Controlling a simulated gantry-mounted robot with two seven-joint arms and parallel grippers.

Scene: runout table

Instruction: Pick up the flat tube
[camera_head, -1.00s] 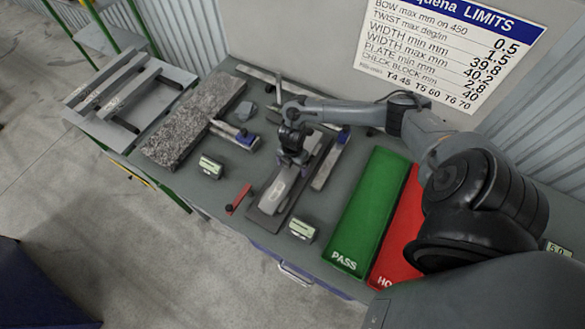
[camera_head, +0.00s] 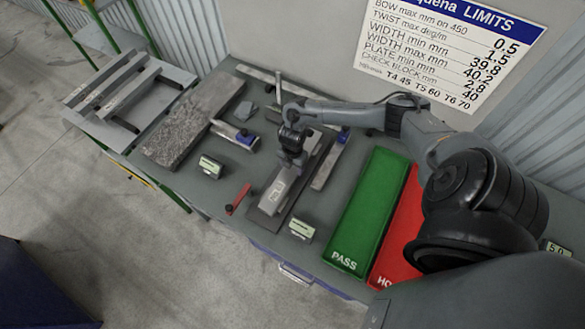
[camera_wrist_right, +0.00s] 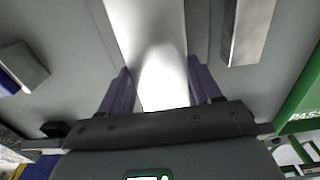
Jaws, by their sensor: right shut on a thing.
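The flat tube (camera_head: 281,187) is a long pale grey bar in the middle of the bench, above or on a dark flat plate (camera_head: 263,217). My right gripper (camera_head: 291,163) is over its far part, pointing down, with its jaws shut on it. In the right wrist view the tube (camera_wrist_right: 155,45) runs between the two purple-grey fingers of the gripper (camera_wrist_right: 160,90). I cannot tell whether the tube is clear of the plate. The gripper hides part of the tube's far end. My left gripper is not in view.
A green PASS tray (camera_head: 367,215) and a red tray (camera_head: 398,240) lie to the right. A speckled stone block (camera_head: 190,125), a red-handled tool (camera_head: 238,199) and two small gauges (camera_head: 210,167) (camera_head: 301,230) are nearby. A rack of bars (camera_head: 125,95) stands at left.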

